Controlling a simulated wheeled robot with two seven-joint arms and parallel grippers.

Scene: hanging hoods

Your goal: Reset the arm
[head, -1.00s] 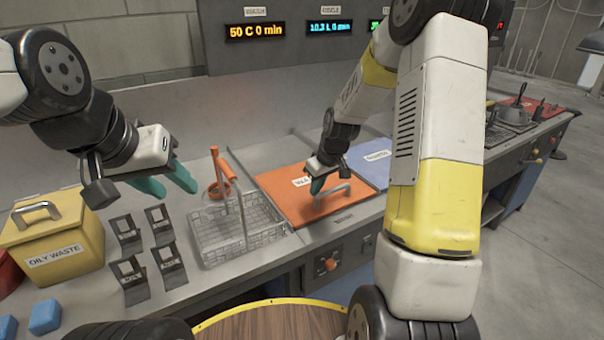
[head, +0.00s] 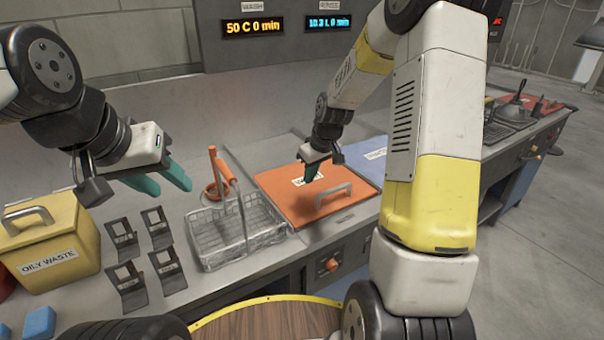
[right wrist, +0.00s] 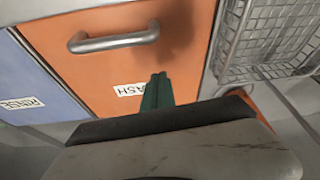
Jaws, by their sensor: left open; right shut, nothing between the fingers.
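My right gripper (head: 311,174) is shut and empty. It hangs above the orange lid (head: 285,195), behind the lid's metal handle (head: 333,194) and clear of it. In the right wrist view the closed green fingertips (right wrist: 159,80) point toward the orange lid, with the handle (right wrist: 113,41) beyond them and part of its "WASH" label hidden. My left gripper (head: 165,180) is open and empty, with green fingers, above the counter between the yellow box and the wire basket.
A wire basket (head: 235,228) stands left of the orange lid, with an orange-handled tool (head: 218,172) behind it. A yellow "OILY WASTE" box (head: 50,240) and several small black stands (head: 127,285) are at left. A blue lid (head: 366,156) lies to the right.

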